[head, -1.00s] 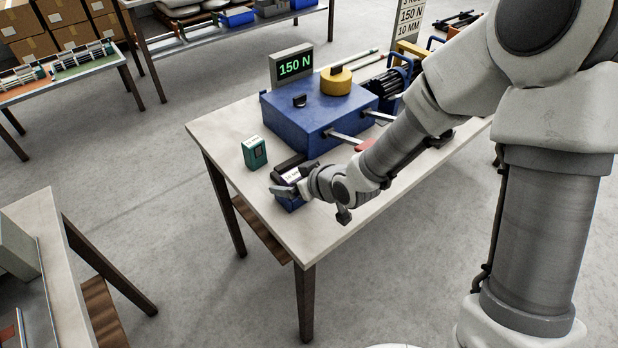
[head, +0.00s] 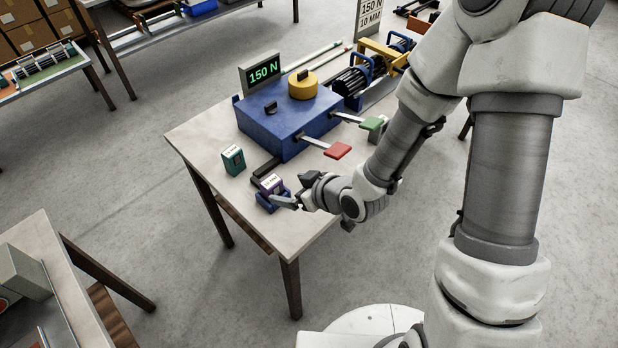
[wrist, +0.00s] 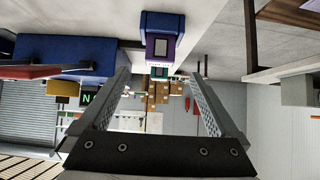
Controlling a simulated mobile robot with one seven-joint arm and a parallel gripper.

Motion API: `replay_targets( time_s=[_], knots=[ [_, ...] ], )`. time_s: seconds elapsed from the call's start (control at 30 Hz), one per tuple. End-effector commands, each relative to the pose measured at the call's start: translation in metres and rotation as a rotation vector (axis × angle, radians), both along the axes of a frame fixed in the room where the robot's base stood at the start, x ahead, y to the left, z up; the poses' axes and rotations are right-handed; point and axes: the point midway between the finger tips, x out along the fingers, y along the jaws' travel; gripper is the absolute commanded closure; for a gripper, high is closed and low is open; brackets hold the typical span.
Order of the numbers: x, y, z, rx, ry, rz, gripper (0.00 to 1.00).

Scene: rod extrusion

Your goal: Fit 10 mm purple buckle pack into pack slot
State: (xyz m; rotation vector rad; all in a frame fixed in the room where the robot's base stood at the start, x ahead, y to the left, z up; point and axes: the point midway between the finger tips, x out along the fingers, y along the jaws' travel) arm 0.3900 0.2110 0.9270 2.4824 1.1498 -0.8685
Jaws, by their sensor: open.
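The purple buckle pack (head: 272,184), with a white label on top, stands upright in the blue pack slot (head: 264,203) near the table's front left edge. In the wrist view the pack (wrist: 161,47) shows a dark window and sits against the blue slot (wrist: 163,22). I cannot tell how deep it sits. My gripper (head: 289,191) is open and empty, just right of the pack in the head view. In the wrist view its two fingers (wrist: 160,78) are spread wide, with the pack beyond their tips and nothing between them.
A green pack (head: 233,161) stands on the table (head: 196,137) left of the slot. A dark block (head: 266,169) lies behind the slot. The blue machine (head: 285,127) has a yellow knob (head: 302,85), a red paddle (head: 338,151) and a green paddle (head: 372,123).

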Motion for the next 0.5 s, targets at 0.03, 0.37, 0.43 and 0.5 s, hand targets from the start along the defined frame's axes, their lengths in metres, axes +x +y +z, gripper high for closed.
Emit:
replay_targets(
  time_s=[0.03, 0.37, 0.43, 0.5],
  knots=[
    [-0.002, -0.001, 0.007, -0.002, 0.004, 0.000, 0.03],
    [-0.009, -0.011, 0.016, -0.005, 0.003, -0.002, 0.03],
    [-0.011, -0.013, 0.018, -0.005, 0.002, -0.002, 0.03],
    [-0.013, -0.015, 0.020, -0.005, 0.002, -0.002, 0.03]
  ],
)
